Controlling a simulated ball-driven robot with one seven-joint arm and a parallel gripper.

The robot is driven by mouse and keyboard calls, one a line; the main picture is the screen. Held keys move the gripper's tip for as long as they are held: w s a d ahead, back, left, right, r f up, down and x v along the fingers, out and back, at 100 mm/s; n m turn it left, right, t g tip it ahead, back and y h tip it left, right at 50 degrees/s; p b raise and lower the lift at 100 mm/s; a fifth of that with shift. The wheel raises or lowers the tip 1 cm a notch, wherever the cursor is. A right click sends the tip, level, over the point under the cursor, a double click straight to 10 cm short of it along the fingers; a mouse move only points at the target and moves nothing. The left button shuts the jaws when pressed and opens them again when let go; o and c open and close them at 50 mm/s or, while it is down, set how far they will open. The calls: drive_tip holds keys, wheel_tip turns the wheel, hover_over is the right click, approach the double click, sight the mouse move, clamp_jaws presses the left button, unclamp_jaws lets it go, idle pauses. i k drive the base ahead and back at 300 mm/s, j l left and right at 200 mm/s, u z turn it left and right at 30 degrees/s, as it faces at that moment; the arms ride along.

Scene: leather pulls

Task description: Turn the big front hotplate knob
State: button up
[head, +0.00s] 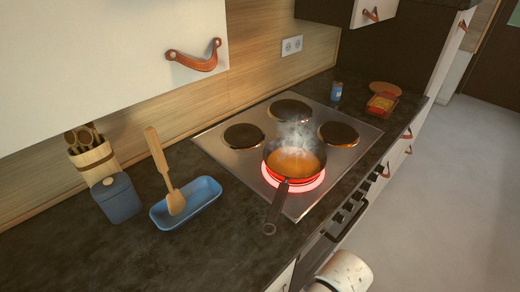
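Several dark hotplate knobs sit in a row on the oven's front panel below the counter edge, one of them at the near end (338,218). I cannot tell which knob belongs to the big front hotplate, nor read how any is set. The front hotplate (312,183) nearest me glows red under a dark pan (294,162) with orange-brown food that steams. The pan's handle (276,208) points toward me over the counter. A white rounded part of my arm shows at the bottom edge, near the oven front. My gripper's fingers are not in view.
The steel hob (232,166) has three other dark plates. A blue tray (158,213) with a wooden spatula, a blue jar (117,198) and a utensil holder (93,164) stand left. The floor at right is clear.

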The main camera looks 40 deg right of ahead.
sight(358, 196)
drive_tip(key=k+l+z, duration=0.35)
drive_tip(key=z, duration=0.15)
drive_tip(key=k+l+z, duration=0.25)
drive_tip(key=l+z, duration=0.25)
